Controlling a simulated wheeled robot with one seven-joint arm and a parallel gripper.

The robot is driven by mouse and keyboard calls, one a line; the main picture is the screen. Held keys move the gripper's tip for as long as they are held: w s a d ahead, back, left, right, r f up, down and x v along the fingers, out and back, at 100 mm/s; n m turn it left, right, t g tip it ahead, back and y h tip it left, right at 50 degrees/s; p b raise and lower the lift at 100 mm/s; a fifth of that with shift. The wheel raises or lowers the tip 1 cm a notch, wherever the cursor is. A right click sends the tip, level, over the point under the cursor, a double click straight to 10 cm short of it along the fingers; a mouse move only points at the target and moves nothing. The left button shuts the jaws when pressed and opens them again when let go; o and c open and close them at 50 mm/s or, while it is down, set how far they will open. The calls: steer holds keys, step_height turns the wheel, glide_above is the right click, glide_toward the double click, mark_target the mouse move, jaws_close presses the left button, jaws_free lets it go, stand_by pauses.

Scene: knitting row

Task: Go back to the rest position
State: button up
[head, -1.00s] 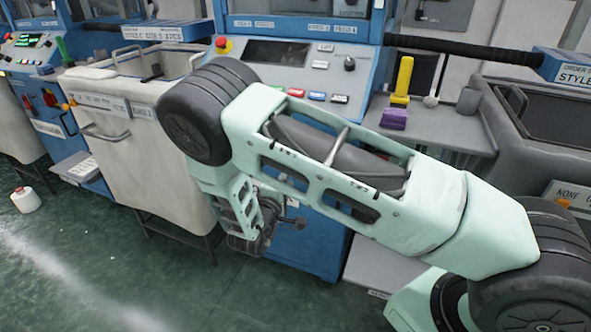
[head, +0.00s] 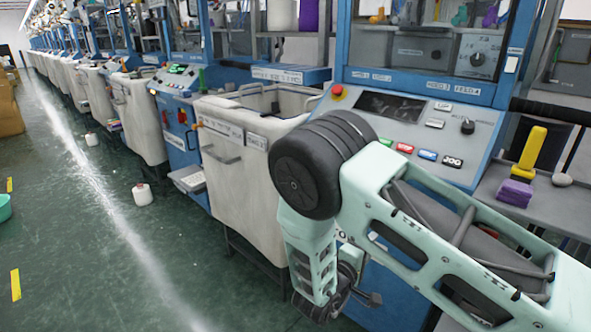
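My gripper (head: 345,300) hangs at the end of my folded pale green arm, low in front of the blue knitting machine (head: 420,120). It is dark, small and partly hidden by my arm link, so its fingers cannot be made out clearly. I see nothing held in it. It is beside the white bin (head: 228,165), to the right of it.
A row of machines and bins runs to the far left. A yellow tool (head: 531,152) and a purple block (head: 515,192) are on the grey shelf at right.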

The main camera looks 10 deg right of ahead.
steer(key=w+a+r+m+g+y+p, duration=0.15)
steer(key=a+r+y+p, duration=0.3)
steer(key=a+y, duration=0.6)
steer(key=s+a+r+g+y+p, duration=0.35)
steer(key=s+a+r+y, duration=0.35)
steer(key=s+a+r, duration=0.5)
steer(key=s+d+r+g+h+p, duration=0.1)
steer(key=s+d+r+g, duration=0.1)
steer(key=s, duration=0.4)
steer(key=s+d+r+n+g+h+p, duration=0.1)
steer(key=s+d+r+g, duration=0.1)
steer(key=s+d+r, duration=0.2)
steer(key=s+d+r+g+h+p, duration=0.1)
steer(key=s+d+r+g, duration=0.1)
steer(key=s+r, duration=0.3)
steer(key=s+d, duration=0.1)
steer(key=s, duration=0.3)
steer(key=shift+s+d+r, duration=0.15)
steer(key=shift+s+d, duration=0.25)
